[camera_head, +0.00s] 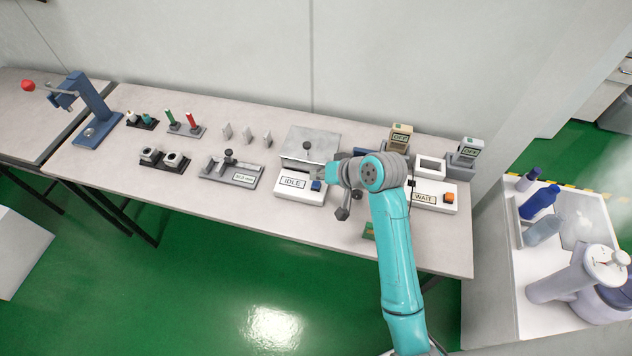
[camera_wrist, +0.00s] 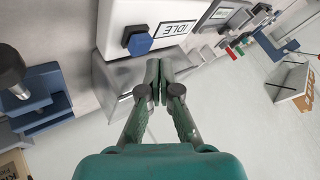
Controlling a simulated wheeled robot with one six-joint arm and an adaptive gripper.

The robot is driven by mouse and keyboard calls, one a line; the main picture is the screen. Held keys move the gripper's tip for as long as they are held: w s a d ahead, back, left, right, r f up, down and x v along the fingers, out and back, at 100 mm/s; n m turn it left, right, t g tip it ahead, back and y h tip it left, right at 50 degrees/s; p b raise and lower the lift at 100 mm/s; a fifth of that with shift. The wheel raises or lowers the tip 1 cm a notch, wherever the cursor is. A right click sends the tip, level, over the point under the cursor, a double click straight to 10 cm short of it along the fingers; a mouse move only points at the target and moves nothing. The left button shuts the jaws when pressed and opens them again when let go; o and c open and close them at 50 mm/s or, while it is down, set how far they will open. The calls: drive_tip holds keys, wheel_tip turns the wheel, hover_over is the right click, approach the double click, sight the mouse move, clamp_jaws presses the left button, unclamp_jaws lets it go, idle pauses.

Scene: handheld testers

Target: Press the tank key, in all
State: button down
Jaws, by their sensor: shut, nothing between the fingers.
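The white box with the metal tank (camera_head: 312,143) stands on the bench, and its front label (camera_head: 291,182) reads IDLE. The blue key (camera_head: 316,185) sits right of that label. The key (camera_wrist: 139,44) is also plain in the wrist view, with the inverted IDLE label (camera_wrist: 176,28) beside it. My gripper (camera_wrist: 165,70) is shut and empty, its tips just off the key in the picture; the gap in depth cannot be told. In the head view my gripper (camera_head: 317,171) is partly hidden by my wrist, close behind the key.
To the right, a white unit (camera_head: 430,203) reads WAIT and has an orange key (camera_head: 448,198). Two units behind it read OFF (camera_head: 400,138) (camera_head: 468,152). A grey fixture (camera_head: 231,172) lies to the left. A blue lever press (camera_head: 95,112) stands at the far left.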

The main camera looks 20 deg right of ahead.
sight(318, 184)
drive_tip(key=shift+f, duration=0.15)
drive_tip(key=shift+f, duration=0.3)
drive_tip(key=shift+f, duration=0.5)
idle(1.1)
drive_tip(key=shift+r, duration=0.15)
idle(0.3)
drive_tip(key=shift+r, duration=0.8)
drive_tip(key=shift+r, duration=2.55)
